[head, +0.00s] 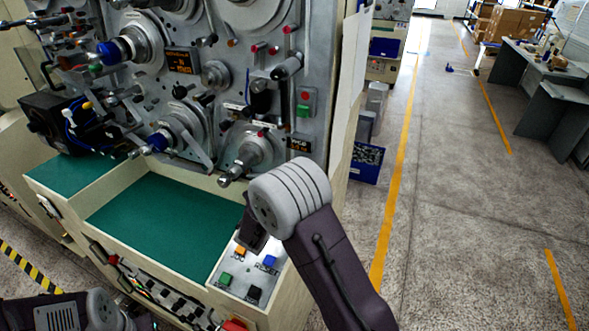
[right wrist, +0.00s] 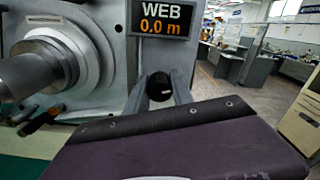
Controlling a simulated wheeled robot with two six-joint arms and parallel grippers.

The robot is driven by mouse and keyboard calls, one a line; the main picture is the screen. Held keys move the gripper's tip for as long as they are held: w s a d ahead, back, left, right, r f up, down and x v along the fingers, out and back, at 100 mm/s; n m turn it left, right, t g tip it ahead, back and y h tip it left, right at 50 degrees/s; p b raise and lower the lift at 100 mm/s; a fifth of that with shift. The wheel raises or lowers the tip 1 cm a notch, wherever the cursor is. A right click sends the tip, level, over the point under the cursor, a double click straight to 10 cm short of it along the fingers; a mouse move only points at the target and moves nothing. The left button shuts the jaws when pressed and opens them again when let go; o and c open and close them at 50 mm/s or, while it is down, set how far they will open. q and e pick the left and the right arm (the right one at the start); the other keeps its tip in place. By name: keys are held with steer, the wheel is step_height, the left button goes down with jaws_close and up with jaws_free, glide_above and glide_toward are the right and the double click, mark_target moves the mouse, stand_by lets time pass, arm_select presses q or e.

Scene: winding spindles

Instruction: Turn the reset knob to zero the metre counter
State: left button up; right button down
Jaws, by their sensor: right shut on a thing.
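In the right wrist view, the metre counter (right wrist: 163,18) is a dark display headed WEB and reads 0.0 m in orange. Below it is the black reset knob (right wrist: 159,87) with a small white mark. My right gripper (right wrist: 158,85) has its two grey fingers on either side of the knob and is shut on it. There my right arm hides the knob and the fingertips. Part of my left arm shows at the bottom left; its gripper is out of view.
A large grey spindle (right wrist: 40,72) juts out left of the knob. The green shelf (head: 150,222) below the panel is bare. A button box (head: 232,284) with coloured buttons lies beside my right arm. The aisle (head: 450,200) at right is clear.

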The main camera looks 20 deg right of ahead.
steer(key=n+p, duration=0.4)
steer(key=shift+r, duration=0.2)
steer(key=shift+f+n+p, duration=0.1)
steer(key=shift+n+p, duration=0.2)
steer(key=shift+n, duration=0.3)
steer(key=shift+f+n, duration=0.2)
steer(key=shift+n, duration=0.1)
steer(key=n+p, duration=0.6)
steer(key=n, duration=0.1)
steer(key=shift+r+p, duration=0.3)
steer(key=shift+p, duration=0.05)
steer(key=shift+f+n+p, duration=0.2)
steer(key=shift+n+p, duration=0.15)
steer(key=shift+n, duration=0.45)
steer(key=shift+f, duration=0.1)
steer(key=c, duration=1.1)
jaws_free()
